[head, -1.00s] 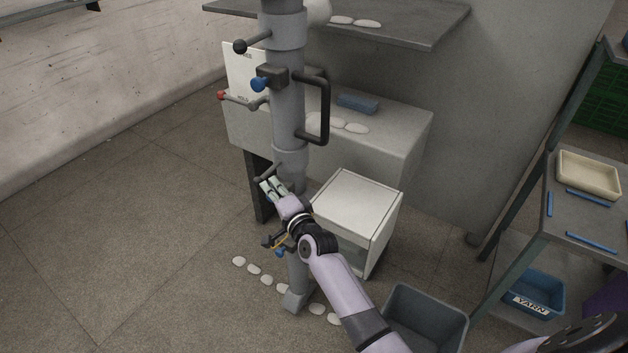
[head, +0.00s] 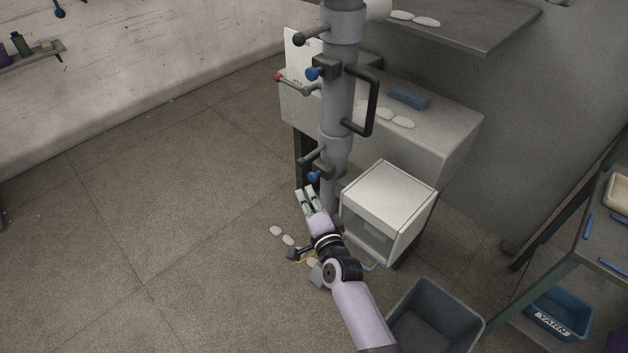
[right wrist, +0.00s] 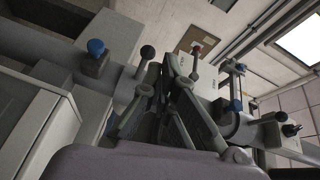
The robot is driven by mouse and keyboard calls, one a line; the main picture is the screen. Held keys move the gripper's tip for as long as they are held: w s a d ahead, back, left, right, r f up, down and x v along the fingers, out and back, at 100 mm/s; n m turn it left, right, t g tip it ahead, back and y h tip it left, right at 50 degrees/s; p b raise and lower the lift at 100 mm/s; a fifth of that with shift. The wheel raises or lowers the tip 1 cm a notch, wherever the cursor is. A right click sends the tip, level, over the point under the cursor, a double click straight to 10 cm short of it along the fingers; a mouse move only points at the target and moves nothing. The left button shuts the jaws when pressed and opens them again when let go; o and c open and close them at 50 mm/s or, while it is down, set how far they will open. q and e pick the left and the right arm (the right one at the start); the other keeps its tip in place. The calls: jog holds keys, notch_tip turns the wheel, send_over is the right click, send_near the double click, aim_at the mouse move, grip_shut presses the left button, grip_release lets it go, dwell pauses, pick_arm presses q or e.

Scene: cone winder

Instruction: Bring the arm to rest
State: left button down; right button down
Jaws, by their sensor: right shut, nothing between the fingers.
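My right arm (head: 362,312), lavender and black, reaches up from the bottom of the head view. Its gripper (head: 309,192) is shut and empty, in front of the lower part of the grey winder post (head: 338,105). In the right wrist view the shut fingers (right wrist: 183,65) show in the middle, close to the post's fittings. I cannot tell whether they touch anything. A lower blue knob (head: 314,176) shows just above the fingertips in the head view. The post's foot is partly hidden behind my arm. My left gripper is not in view.
A white box cabinet (head: 391,194) stands right of the post, with a grey bin (head: 437,315) in front. A black loop handle (head: 373,105) and a red-tipped lever (head: 290,79) stick out from the post. Floor (head: 150,220) to the left is clear.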

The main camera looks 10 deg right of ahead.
jog(key=s+d+f+n+g, duration=0.1)
jog(key=s+f+n+g, duration=0.2)
jog(key=s+f, duration=0.55)
jog(key=s+d+f+n+g, duration=0.1)
jog(key=s+f+n+g, duration=0.2)
jog(key=f, duration=1)
jog(key=s+d+f+n+g, duration=0.1)
jog(key=s+f+n+g, duration=0.15)
jog(key=s+f, duration=0.65)
jog(key=s+d+f+n+g+h, duration=0.1)
jog(key=s+f, duration=0.4)
jog(key=s, duration=0.5)
jog(key=s+d+f+n+g+h, duration=0.1)
jog(key=s+d+f+n+g, duration=0.3)
jog(key=s, duration=0.7)
jog(key=s+d+f+n+g+b, duration=0.1)
jog(key=s+d+f+n+g, duration=0.1)
jog(key=s+d+f, duration=0.4)
jog(key=s+f+n, duration=0.1)
jog(key=s+f, duration=0.1)
jog(key=s, duration=0.3)
jog(key=shift+d+f+g+h, duration=0.15)
jog(key=shift+d+g+h, duration=0.1)
jog(key=shift+g+h, duration=0.15)
